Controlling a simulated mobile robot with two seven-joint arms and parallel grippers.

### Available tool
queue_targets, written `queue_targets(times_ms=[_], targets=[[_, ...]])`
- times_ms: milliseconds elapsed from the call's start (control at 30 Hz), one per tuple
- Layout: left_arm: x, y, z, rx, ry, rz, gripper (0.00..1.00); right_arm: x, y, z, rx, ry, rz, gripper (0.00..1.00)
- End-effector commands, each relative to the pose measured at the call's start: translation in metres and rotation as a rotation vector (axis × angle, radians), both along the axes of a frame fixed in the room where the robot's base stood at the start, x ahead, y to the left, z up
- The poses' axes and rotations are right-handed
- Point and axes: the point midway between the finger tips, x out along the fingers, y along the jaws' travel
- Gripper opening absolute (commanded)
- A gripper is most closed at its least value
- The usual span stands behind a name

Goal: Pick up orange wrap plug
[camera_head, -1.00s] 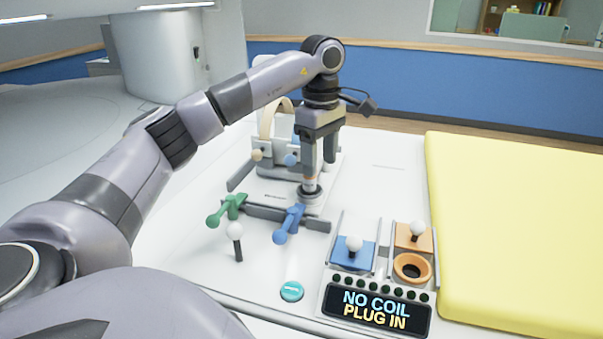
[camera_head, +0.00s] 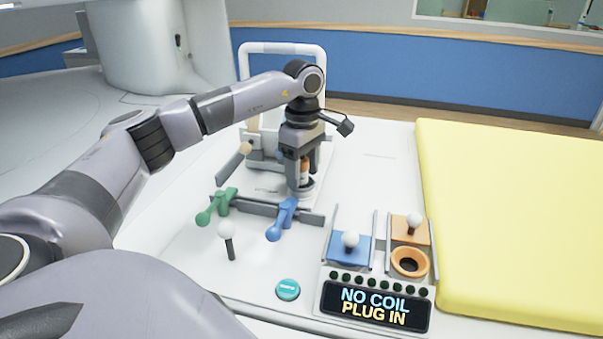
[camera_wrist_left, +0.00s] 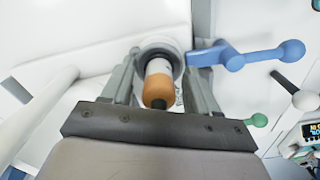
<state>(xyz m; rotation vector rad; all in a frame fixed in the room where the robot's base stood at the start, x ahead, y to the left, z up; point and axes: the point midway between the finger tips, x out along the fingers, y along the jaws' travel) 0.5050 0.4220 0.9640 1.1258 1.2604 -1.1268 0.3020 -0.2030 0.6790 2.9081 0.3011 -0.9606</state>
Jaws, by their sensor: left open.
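The orange wrap plug (camera_wrist_left: 157,85) is a short cylinder with an orange band, a white section and a dark end. In the left wrist view it stands in a round grey socket (camera_wrist_left: 160,50). In the head view the plug (camera_head: 305,169) is partly hidden by my left gripper (camera_head: 300,180). The left gripper points down with its fingers open on either side of the plug. In the left wrist view a gap shows between the plug and the fingers (camera_wrist_left: 160,80). My right gripper is in neither view.
A blue lever (camera_head: 282,217) and a green lever (camera_head: 217,206) stand near the socket. A white arch (camera_head: 282,48) rises behind. A panel with a blue slider (camera_head: 349,252), an orange ring (camera_head: 409,263) and a display (camera_head: 376,306) is at front. A yellow mattress (camera_head: 510,220) lies right.

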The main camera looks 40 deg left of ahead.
Motion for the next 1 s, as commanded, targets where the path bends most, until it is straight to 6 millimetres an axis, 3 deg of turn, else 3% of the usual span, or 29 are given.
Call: queue_targets(times_ms=[200, 267, 400, 767, 1000], targets=[[0.0, 0.0, -0.001, 0.0, 0.0, 0.0, 0.59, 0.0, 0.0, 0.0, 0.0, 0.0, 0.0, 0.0], [0.0, 0.0, -0.001, 0.0, 0.0, 0.0, 0.43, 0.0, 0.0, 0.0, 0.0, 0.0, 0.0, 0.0], [0.0, 0.0, -0.001, 0.0, 0.0, -0.001, 0.0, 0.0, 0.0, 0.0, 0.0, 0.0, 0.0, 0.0], [0.0, 0.0, 0.001, -0.001, -0.002, -0.001, 0.0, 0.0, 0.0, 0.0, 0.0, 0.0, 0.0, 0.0], [0.001, 0.0, 0.021, -0.001, -0.005, -0.001, 0.0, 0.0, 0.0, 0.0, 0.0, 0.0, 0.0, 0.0]])
